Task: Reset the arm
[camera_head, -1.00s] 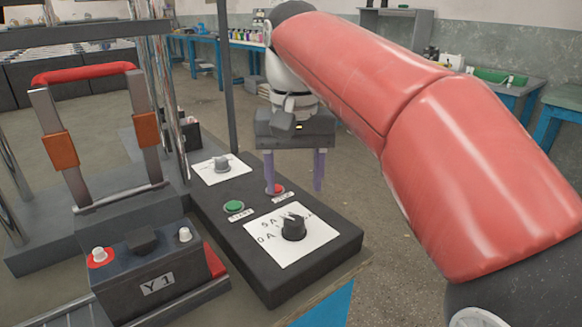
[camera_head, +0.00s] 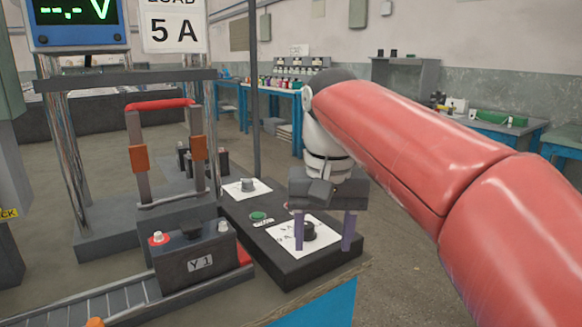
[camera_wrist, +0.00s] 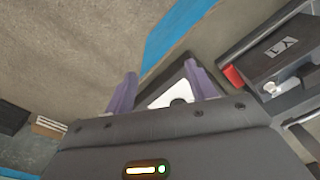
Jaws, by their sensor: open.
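My gripper (camera_head: 324,230) hangs from my red arm, pointing down, its two purple fingers apart with nothing between them. In the head view its fingers overlap the front knob (camera_head: 304,232) on the dark control box (camera_head: 290,268); the gap between them cannot be judged. The wrist view shows the fingers (camera_wrist: 160,95) spread, with the white dial plate (camera_wrist: 172,92) and part of the dark knob (camera_wrist: 179,102) beyond them. A green button (camera_head: 258,217) and a rear knob (camera_head: 247,184) sit further back on the box. The red button is mostly hidden behind my gripper.
A battery labelled Y1 (camera_head: 196,260) stands on a roller track (camera_head: 90,312) left of the control box. A stand with a red-handled clamp (camera_head: 160,104) rises behind it, below a voltage display (camera_head: 78,18) and a "5 A" sign (camera_head: 172,30). Open floor lies to the right.

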